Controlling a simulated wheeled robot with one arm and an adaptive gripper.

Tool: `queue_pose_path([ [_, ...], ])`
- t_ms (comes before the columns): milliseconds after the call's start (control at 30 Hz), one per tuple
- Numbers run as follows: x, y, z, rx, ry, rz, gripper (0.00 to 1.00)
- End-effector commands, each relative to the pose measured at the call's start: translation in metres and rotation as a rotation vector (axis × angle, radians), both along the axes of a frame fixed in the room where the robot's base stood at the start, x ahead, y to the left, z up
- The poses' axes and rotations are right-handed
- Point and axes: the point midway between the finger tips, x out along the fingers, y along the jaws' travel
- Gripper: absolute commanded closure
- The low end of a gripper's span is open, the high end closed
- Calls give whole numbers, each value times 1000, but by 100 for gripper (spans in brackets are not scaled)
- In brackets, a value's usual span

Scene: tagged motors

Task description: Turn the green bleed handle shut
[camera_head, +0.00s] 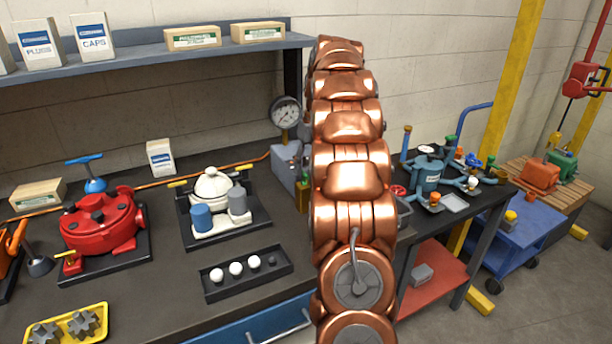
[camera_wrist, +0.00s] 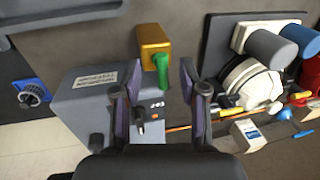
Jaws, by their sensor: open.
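The green bleed handle (camera_wrist: 161,72) shows in the wrist view, attached to a yellow brass block (camera_wrist: 154,42) beside a grey box (camera_wrist: 92,98). The handle points down in that picture. My gripper (camera_wrist: 152,77) is open, with one dark finger on each side of the handle in the picture. I see no contact, and I cannot tell whether the handle lies fully between the fingers in depth. In the head view the grey box (camera_head: 283,172) stands on the dark bench under a dial gauge (camera_head: 286,113). My copper arm hides the gripper and much of the block there.
A white pump with blue and grey cylinders (camera_head: 213,190) is left of the box. A tray with white balls (camera_head: 247,285) lies in front. A red pump (camera_head: 101,225) is further left. A shelf (camera_head: 150,55) runs above. An orange line (camera_head: 137,195) runs along the bench back.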

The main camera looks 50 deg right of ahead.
Motion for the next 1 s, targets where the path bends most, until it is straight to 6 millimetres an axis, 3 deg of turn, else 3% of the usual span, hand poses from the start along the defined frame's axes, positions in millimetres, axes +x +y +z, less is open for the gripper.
queue_pose_path([
  [300,2,4,-22,2,-1,0,57],
  [633,2,4,-25,-1,-3,-1,58],
  [1000,2,4,-25,-1,-3,0,97],
])
